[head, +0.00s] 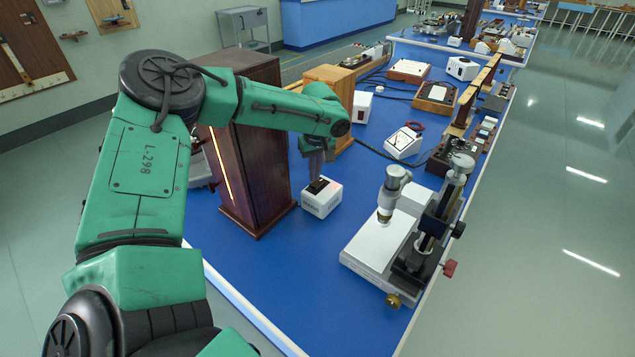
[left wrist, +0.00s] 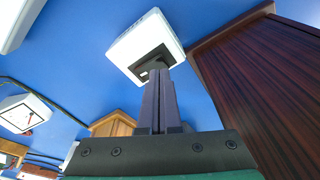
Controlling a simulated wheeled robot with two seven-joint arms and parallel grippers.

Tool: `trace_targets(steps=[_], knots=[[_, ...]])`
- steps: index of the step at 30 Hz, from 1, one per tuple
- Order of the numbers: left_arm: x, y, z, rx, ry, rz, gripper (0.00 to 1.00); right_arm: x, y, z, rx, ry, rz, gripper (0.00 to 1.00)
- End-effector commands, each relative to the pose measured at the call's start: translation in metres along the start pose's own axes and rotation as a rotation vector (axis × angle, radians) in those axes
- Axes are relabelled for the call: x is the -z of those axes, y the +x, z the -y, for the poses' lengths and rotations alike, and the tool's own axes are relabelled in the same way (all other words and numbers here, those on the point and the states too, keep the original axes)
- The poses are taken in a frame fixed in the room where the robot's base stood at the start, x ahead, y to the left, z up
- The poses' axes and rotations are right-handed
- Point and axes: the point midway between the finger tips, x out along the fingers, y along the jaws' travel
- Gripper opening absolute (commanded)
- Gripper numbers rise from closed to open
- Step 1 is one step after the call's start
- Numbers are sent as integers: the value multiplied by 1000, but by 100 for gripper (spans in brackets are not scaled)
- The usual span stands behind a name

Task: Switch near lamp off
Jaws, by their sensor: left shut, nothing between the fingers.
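The near lamp seems to be the tall dark wooden housing (head: 262,160) with a bright lit slit down its left face; its dark wood also shows in the left wrist view (left wrist: 265,85). Beside it on the blue bench sits a small white box (head: 321,204) with a black switch on top and a faint reddish tint near it. My left gripper (head: 316,181) is shut and empty, pointing down with its fingertips at the black switch. In the left wrist view the white box (left wrist: 130,42) shows the black switch plate (left wrist: 148,64) partly hidden by the fingertips. Whether they touch it I cannot tell.
A lighter wooden housing (head: 334,83) stands behind the dark one. A microscope-like instrument (head: 385,235) stands at the bench's right edge. A white meter (head: 403,142) and cables lie farther back. Blue bench surface (head: 275,270) is clear in front.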

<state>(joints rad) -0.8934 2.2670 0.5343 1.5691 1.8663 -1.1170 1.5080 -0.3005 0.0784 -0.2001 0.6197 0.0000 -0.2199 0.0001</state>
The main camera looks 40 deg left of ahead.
Motion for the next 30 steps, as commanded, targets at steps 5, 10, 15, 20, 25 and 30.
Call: trace_targets(steps=[5, 10, 15, 20, 25, 30], knots=[[0, 2, 0, 0, 0, 0, 0, 0, 2, 0, 0, 0, 0, 50], [-1, 5, 0, 0, 0, 0, 0, 0, 4, 0, 0, 0, -1, 50], [-1, 7, 0, 0, 0, 0, 0, 0, 6, 0, 0, 0, -1, 50], [-2, 10, 0, 0, 0, 0, 0, 0, 8, 0, 0, 0, -1, 50], [-2, 12, 0, 0, 0, 0, 0, 0, 10, 0, 0, 0, -1, 50], [-2, 15, 0, 0, 0, 0, 0, 0, 12, 0, -1, 0, -1, 50]])
